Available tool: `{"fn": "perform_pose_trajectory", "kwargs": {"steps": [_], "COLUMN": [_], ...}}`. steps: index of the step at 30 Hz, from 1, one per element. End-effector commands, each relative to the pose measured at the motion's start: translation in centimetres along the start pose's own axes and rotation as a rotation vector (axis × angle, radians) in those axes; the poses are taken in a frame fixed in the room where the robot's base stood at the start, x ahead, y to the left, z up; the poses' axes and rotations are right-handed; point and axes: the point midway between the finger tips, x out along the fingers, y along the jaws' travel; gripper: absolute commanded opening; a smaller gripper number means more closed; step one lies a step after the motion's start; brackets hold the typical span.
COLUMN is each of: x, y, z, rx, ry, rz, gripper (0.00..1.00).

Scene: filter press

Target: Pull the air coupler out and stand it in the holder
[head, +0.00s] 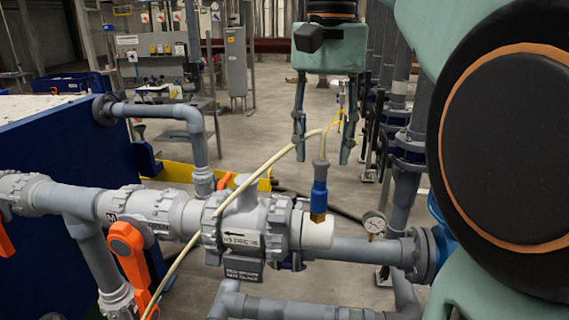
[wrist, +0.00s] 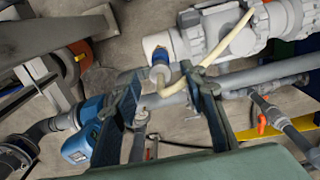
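The air coupler (head: 319,195) is a blue sleeve with a brass lower end. It stands upright on the white end of a grey valve body (head: 245,232), with a cream hose (head: 270,160) running from its top to the lower left. In the wrist view the blue coupler (wrist: 159,60) shows just beyond my fingertips, against the white pipe end. My gripper (head: 323,148) is open above the coupler, one finger on each side of the hose. Its spread fingers also show in the wrist view (wrist: 167,88), with the hose between them. I cannot pick out the holder for certain.
A pressure gauge (head: 374,224) stands on the pipe right of the coupler. Orange valve handles (head: 128,245) and a blue tank wall (head: 60,170) are at left. Upright grey pipes (head: 405,180) rise at right. A yellow-edged tray (head: 175,171) lies behind the pipework.

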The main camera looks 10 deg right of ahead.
Motion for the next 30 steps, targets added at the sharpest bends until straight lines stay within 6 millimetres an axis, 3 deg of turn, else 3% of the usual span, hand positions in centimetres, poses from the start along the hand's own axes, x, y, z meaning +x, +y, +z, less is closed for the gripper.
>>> {"fn": "perform_pose_trajectory", "kwargs": {"steps": [13,21,30], "x": [1.0,5.2,8.3], "y": [0.1,0.1,0.1], "z": [0.0,0.0,-0.1], "rx": [-0.002,-0.003,-0.001], "ry": [0.0,0.001,0.002], "rz": [0.002,0.002,0.002], "gripper": [0.39,0.39,0.39]}}
